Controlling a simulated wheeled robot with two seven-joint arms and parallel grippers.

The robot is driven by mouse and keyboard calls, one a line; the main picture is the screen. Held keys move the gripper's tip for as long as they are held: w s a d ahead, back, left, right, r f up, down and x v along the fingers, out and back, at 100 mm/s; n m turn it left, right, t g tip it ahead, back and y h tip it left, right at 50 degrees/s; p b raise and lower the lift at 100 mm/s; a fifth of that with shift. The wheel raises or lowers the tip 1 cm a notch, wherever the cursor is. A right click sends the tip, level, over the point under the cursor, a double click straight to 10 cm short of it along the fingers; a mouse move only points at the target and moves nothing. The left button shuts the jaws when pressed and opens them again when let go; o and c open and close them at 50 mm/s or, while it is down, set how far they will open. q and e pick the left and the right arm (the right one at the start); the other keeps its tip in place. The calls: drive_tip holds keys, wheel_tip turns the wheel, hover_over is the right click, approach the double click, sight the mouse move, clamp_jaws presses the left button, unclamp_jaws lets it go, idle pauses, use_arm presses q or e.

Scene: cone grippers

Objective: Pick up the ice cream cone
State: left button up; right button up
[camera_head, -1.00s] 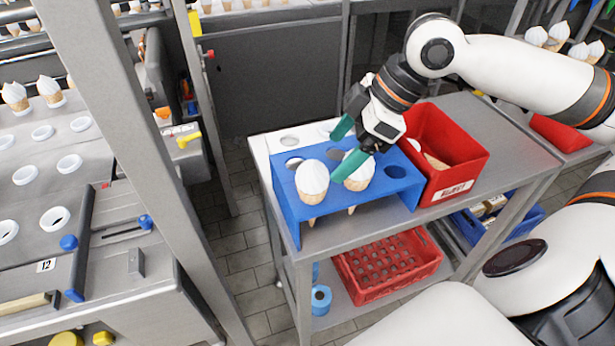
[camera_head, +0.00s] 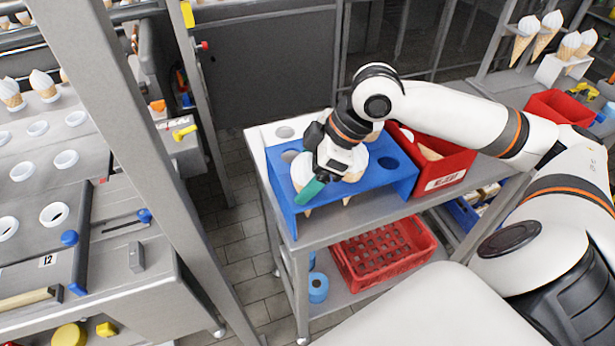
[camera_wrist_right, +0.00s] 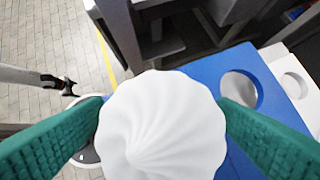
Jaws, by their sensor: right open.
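Two ice cream cones with white swirled tops stand in a blue rack (camera_head: 393,186) on the cart. My right gripper (camera_head: 308,184) is down over the left cone (camera_head: 299,168) and covers much of it in the head view. In the right wrist view, its white top (camera_wrist_right: 162,130) sits between my two green fingers, which are open on either side. I cannot tell whether either finger touches it. The other cone (camera_head: 357,165) is close to the right of the gripper, partly hidden by it. My left gripper is out of view.
A red bin (camera_head: 446,172) stands right of the rack, on the same cart. A red crate (camera_head: 384,255) and a blue roll (camera_head: 318,288) are on the shelf below. A steel post (camera_head: 130,150) and a machine with round holders are to the left.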

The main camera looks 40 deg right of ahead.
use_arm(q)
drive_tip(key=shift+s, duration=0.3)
use_arm(e)
drive_tip(key=c, duration=0.8)
drive_tip(key=shift+r, duration=0.1)
